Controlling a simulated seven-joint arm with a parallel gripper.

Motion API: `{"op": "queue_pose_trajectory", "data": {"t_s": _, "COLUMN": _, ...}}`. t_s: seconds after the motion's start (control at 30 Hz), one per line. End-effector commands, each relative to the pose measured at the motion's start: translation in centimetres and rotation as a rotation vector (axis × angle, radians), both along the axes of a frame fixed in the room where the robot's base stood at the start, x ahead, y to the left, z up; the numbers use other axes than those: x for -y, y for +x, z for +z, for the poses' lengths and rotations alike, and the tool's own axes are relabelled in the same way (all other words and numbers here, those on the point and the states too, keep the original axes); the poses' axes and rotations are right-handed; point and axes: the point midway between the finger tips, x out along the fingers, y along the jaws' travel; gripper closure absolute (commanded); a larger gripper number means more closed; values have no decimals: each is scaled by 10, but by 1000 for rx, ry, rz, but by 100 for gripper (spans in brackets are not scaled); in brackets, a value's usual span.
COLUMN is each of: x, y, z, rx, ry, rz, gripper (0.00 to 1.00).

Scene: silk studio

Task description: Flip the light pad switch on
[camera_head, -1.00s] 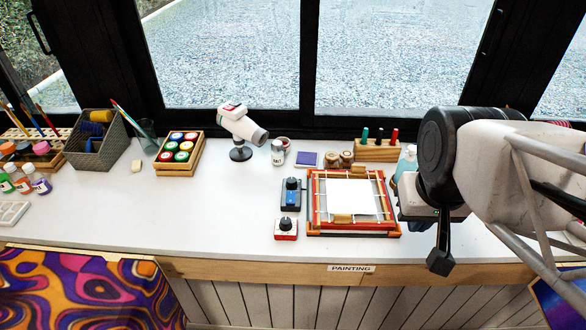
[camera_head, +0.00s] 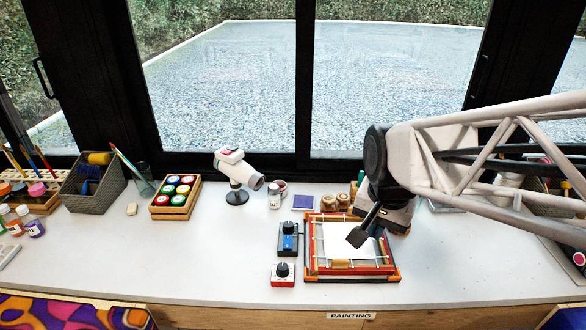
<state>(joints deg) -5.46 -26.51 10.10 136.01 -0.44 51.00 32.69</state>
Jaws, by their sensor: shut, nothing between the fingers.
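The light pad appears to be the lit white sheet (camera_head: 340,240) inside a red and orange wooden frame (camera_head: 312,265) on the counter. Just left of the frame stands a blue box (camera_head: 288,246) with a black switch or knob on top. In front of it is a red and white box (camera_head: 283,280) with a black knob. I cannot tell which box is the light pad switch, or its setting. My gripper (camera_head: 357,237) is shut and empty. It appears above the white sheet, right of both boxes, pointing down and left. My arm hides the frame's back right part.
A white lamp-like device (camera_head: 238,168), a salt jar (camera_head: 274,196) and a purple pad (camera_head: 303,202) stand behind the boxes. A crate of paint jars (camera_head: 175,196) is farther left. The counter (camera_head: 200,255) left of the boxes is clear.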

Motion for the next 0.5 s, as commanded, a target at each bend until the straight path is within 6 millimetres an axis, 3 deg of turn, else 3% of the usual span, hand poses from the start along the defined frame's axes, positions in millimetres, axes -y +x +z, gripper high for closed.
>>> {"op": "queue_pose_trajectory", "data": {"t_s": 0.5, "x": -77, "y": 110, "z": -61, "rx": -91, "ry": 69, "rz": -529, "gripper": 100}}
